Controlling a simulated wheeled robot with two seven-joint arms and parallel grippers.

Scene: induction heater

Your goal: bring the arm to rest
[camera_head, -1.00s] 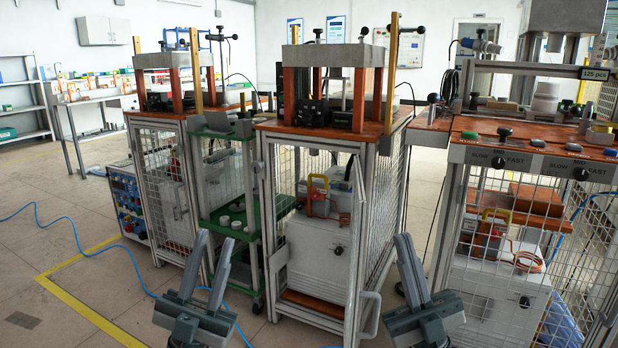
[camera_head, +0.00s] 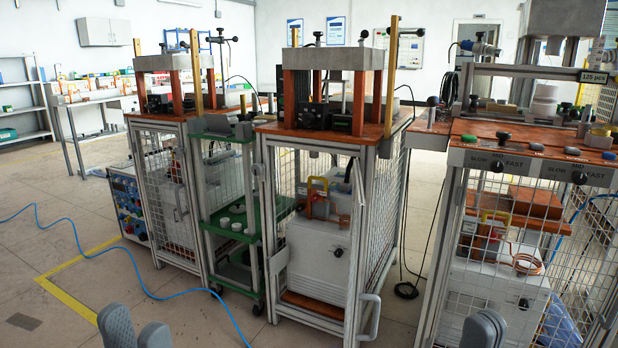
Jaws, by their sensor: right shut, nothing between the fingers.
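My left gripper (camera_head: 136,330) shows at the bottom edge, left of centre. My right gripper (camera_head: 484,331) shows at the bottom edge, right of centre, in front of the right-hand station. Its grey fingertips are together and hold nothing. The rest of both grippers and both arms is below the picture.
Several caged induction heater stations stand ahead, including the middle one (camera_head: 322,245) and the right one (camera_head: 494,285). A green trolley (camera_head: 236,236) stands between two cages. A blue hose (camera_head: 110,262) lies on the floor. Open floor is at the left.

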